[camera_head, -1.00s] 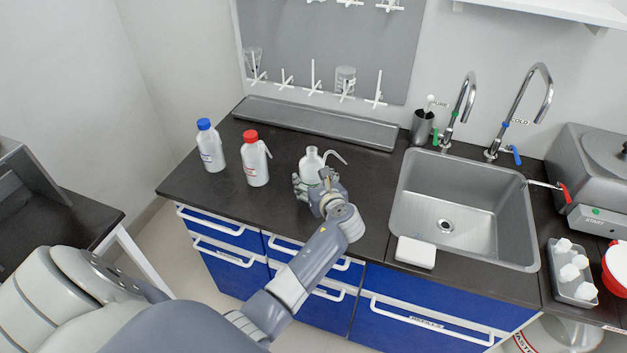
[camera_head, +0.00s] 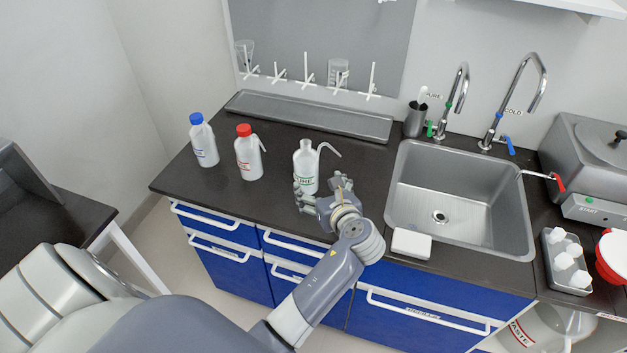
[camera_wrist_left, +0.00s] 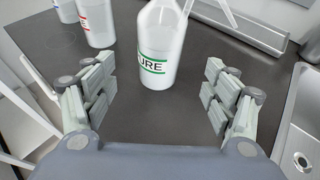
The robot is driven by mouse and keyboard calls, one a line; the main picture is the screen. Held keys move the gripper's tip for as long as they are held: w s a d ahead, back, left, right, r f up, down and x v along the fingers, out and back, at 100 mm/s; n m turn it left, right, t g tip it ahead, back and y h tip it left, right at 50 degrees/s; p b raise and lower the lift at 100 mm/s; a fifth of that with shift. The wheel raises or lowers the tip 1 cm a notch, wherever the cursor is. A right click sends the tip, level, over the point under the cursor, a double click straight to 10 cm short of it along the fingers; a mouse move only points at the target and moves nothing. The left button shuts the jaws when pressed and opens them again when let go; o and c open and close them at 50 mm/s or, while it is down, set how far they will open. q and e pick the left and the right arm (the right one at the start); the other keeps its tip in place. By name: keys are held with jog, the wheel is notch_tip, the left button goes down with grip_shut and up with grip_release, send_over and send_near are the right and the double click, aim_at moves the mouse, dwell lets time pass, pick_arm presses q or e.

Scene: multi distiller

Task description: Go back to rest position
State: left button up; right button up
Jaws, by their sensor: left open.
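My left gripper (camera_head: 322,193) is open at the front of the dark worktop (camera_head: 280,203). My right gripper is not in view.
A red-capped bottle (camera_head: 249,155) and a blue-capped bottle (camera_head: 204,143) stand to the left. A sink (camera_head: 460,200) with taps lies to the right, with a white block (camera_head: 411,244) at its front edge. A grey tray (camera_head: 310,118) lies along the back.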

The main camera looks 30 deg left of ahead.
pick_arm(q)
jog(key=shift+v, duration=0.95)
jog(key=shift+f, duration=0.1)
